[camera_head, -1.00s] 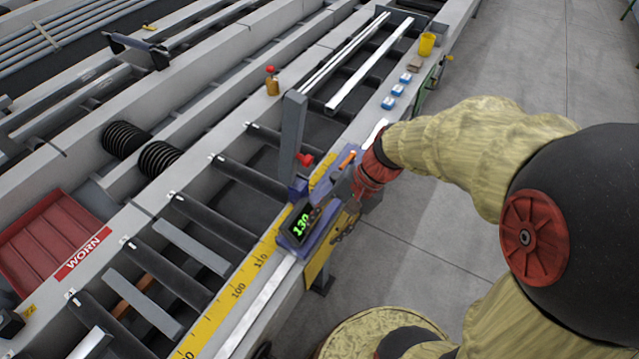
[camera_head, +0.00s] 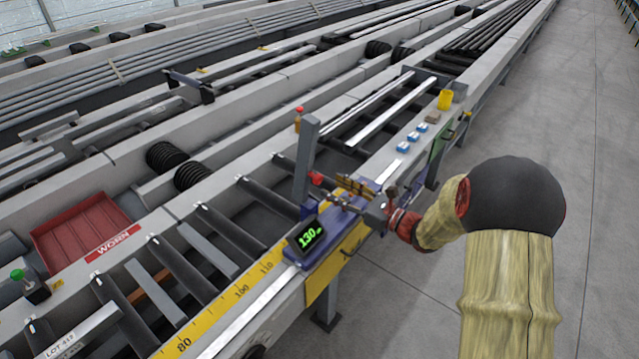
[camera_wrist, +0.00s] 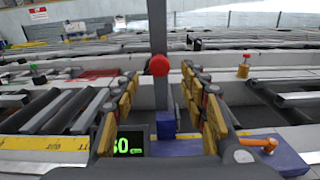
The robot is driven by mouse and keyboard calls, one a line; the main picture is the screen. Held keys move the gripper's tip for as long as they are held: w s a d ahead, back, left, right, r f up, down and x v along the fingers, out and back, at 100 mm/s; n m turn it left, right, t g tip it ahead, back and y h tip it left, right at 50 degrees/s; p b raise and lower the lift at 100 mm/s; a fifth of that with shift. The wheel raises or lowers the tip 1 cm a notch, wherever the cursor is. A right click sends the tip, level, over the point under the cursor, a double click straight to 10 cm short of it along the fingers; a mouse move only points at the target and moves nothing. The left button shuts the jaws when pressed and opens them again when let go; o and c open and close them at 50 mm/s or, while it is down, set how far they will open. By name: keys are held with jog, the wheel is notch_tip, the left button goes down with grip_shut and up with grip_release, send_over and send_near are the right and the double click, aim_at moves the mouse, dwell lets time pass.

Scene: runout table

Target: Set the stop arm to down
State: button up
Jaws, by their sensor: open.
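The stop arm (camera_head: 305,150) is a grey post standing upright on a blue carriage (camera_head: 330,245), with a red knob (camera_head: 316,178) on its side. In the wrist view the stop arm (camera_wrist: 157,30) rises in the middle, and its red knob (camera_wrist: 159,65) faces me. The carriage's display (camera_head: 310,236) reads about 130 in green. My gripper (camera_head: 340,197) is level above the carriage and points at the post. In the wrist view my gripper (camera_wrist: 160,88) is open, its yellow-padded fingers left and right of the post's line. The knob appears ahead of the fingers, not gripped.
A yellow scale (camera_head: 230,300) runs along the table edge. An orange lever (camera_wrist: 255,143) sits on the carriage at right. Blue-and-white boxes (camera_head: 402,148) and a yellow cup (camera_head: 445,99) stand farther along the rail. A red WORN bin (camera_head: 75,230) is at left. The floor at right is clear.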

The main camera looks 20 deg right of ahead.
aim_at(321, 181)
jog(key=b+x, duration=0.1)
jog(key=x, duration=0.4)
jog(key=shift+a+f, duration=0.1)
jog(key=shift+a, duration=0.05)
jog(key=shift+b+x, duration=0.3)
jog(key=shift+x, duration=0.45)
jog(key=shift+c, duration=0.7)
grip_shut()
